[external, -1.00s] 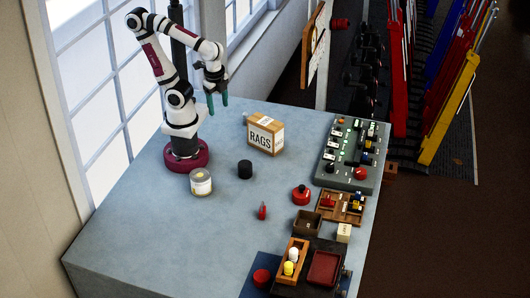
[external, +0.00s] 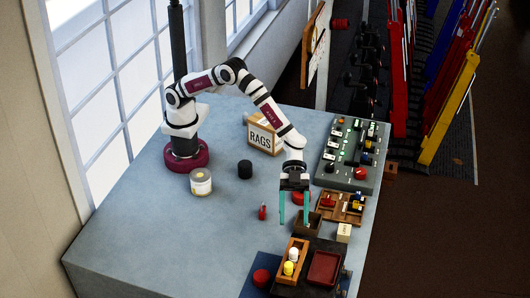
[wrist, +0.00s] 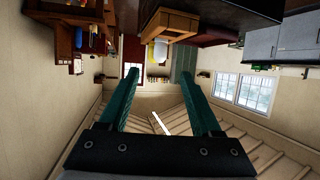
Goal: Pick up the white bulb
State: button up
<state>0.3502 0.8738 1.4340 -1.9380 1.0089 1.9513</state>
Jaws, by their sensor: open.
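The white bulb (external: 293,253) stands in a narrow wooden holder (external: 304,246) near the front edge of the table, with a yellow bulb (external: 288,268) in front of it. My gripper (external: 294,223) is open and empty, its two teal fingers pointing down. In the external view it appears above and a little behind the holder, apart from the bulb. In the wrist view the open fingers (wrist: 157,70) show with a gap between them. A wooden holder (wrist: 172,22) with a pale bulb shape (wrist: 160,50) shows beyond the fingers; which bulb it is I cannot tell.
A red tray (external: 324,268) lies right of the holder. A small dark box (external: 307,225) is close by the fingers. A red-handled item (external: 262,212), a RAGS box (external: 265,135) and a switch panel (external: 350,155) stand further back.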

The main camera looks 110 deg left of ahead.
aim_at(292, 250)
jog(key=x, duration=0.8)
jog(key=shift+d+f, duration=0.15)
jog(key=shift+f, duration=0.25)
grip_shut()
